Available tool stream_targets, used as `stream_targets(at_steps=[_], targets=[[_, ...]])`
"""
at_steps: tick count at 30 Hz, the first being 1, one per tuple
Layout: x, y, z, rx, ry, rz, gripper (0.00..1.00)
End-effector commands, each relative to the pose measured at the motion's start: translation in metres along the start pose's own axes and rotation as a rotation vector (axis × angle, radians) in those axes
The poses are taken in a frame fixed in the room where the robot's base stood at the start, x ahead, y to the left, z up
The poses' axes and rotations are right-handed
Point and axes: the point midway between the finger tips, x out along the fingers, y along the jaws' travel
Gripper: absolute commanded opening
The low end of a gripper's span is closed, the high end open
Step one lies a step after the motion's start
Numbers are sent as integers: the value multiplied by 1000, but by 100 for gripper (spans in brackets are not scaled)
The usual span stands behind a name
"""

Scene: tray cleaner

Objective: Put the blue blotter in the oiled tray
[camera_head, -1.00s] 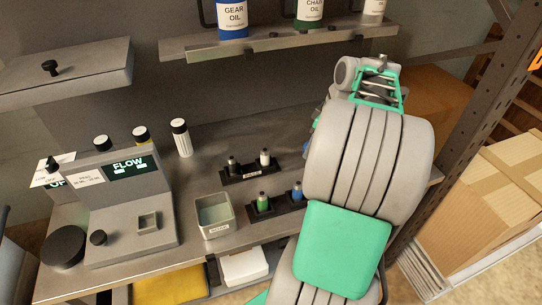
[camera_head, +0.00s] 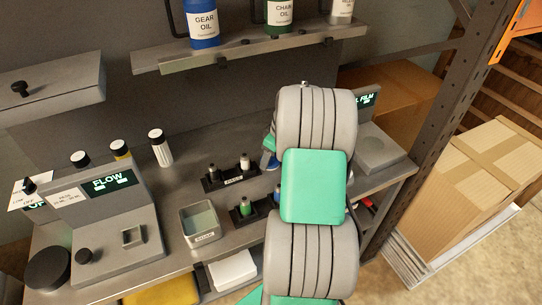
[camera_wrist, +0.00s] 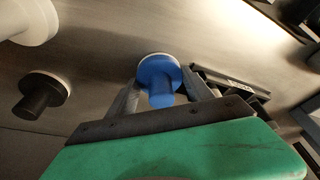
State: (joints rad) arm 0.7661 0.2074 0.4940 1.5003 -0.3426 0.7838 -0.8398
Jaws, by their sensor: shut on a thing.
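The blue blotter (camera_wrist: 160,78), a round blue head with a narrower blue stem, is between the fingers of my gripper (camera_wrist: 161,94) in the wrist view. My gripper is shut on it, above the grey bench. In the head view my arm hides most of the gripper and the blotter. A small open grey tray (camera_head: 187,232) with a front label stands at the middle front of the bench, left of my arm. I cannot read its label or tell whether it is oiled.
A console reading FLOW (camera_head: 112,182) stands at the left. Two black racks (camera_head: 215,184) hold small bottles beside my arm. A machine marked FILM (camera_head: 375,148) stands at the right. A shelf (camera_head: 245,55) with oil cans hangs above.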

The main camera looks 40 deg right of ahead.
Motion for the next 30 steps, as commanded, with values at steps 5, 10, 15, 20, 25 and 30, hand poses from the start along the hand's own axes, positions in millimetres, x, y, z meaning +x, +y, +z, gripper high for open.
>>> stream_targets(at_steps=[5,10,15,20,25,30], targets=[[2,0,1,0,0,-1,67],[2,0,1,0,0,-1,81],[3,-1,1,-1,-1,-3,82],[-3,-1,-1,-2,-1,-3,82],[-33,1,0,-1,2,3,82],[-79,2,0,1,2,4,82]])
